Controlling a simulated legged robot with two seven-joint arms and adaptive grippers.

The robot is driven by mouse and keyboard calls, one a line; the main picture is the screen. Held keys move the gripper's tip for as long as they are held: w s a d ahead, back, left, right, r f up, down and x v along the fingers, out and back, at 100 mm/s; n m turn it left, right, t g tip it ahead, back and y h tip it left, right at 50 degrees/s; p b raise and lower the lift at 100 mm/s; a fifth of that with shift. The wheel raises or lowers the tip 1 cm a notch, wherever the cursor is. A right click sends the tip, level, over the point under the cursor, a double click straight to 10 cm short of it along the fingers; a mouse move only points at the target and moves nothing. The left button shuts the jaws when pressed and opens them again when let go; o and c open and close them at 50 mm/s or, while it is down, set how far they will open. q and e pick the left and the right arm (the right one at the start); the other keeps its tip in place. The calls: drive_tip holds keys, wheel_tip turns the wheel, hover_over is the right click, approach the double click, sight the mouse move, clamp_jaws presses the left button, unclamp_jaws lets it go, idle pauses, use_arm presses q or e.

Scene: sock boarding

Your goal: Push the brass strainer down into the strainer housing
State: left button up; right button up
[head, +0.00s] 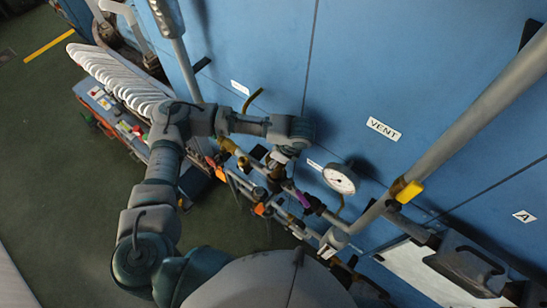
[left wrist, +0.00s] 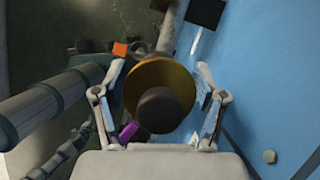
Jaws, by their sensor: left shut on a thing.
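The brass strainer (left wrist: 176,77) shows in the left wrist view as a round brass disc with a dark round knob at its middle. My left gripper (left wrist: 160,70) has one finger on each side of it and is shut on it. In the head view my left gripper (head: 284,156) points down at the pipework in front of the blue panel. The strainer housing is hidden below the gripper and the disc, so I cannot tell how deep the strainer sits. My right gripper is not in view.
A pressure gauge (head: 340,179) stands right of my gripper. A purple fitting (head: 303,199) and an orange tag (head: 259,209) are on nearby pipes. A thick grey pipe (head: 470,118) with a yellow band crosses at the right.

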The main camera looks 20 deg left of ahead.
use_arm(q)
drive_tip(key=shift+a, duration=0.1)
drive_tip(key=shift+a+f, duration=0.15)
drive_tip(key=shift+a, duration=0.15)
drive_tip(key=shift+a+f, duration=0.15)
drive_tip(key=shift+f, duration=0.3)
drive_tip(key=shift+d+r, duration=0.4)
drive_tip(key=shift+a, duration=0.1)
drive_tip(key=shift+a, duration=0.15)
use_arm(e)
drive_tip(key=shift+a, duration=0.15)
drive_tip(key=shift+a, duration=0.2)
